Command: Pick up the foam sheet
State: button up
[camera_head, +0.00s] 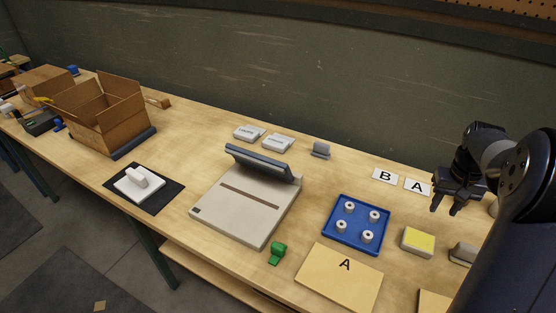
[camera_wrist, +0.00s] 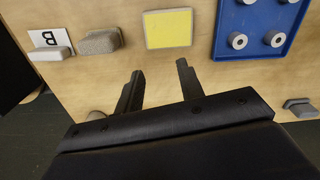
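A flat yellow sheet (camera_head: 419,239) lies on a pale grey block right of the blue tray in the head view. It is the likeliest foam sheet, but I cannot be sure of its material. The yellow sheet (camera_wrist: 168,28) also shows at the top centre of the wrist view, beyond my fingertips. My gripper (camera_head: 446,210) hangs above the table at the right, near the A card. In the wrist view my gripper (camera_wrist: 160,74) has its two fingers apart with nothing between them. The sheet is apart from the fingers and unobstructed.
The blue tray (camera_head: 336,235) with several white spools stands left of the yellow sheet. A grey block (camera_head: 463,253) lies to its right. A tan board marked A (camera_head: 323,283) lies in front. A card (camera_head: 418,187) lies behind. Bare wood surrounds the yellow sheet.

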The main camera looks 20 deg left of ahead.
aim_at(139, 183)
jog(key=u, duration=1.75)
jog(key=i+u, duration=0.2)
jog(key=k+j, duration=0.1)
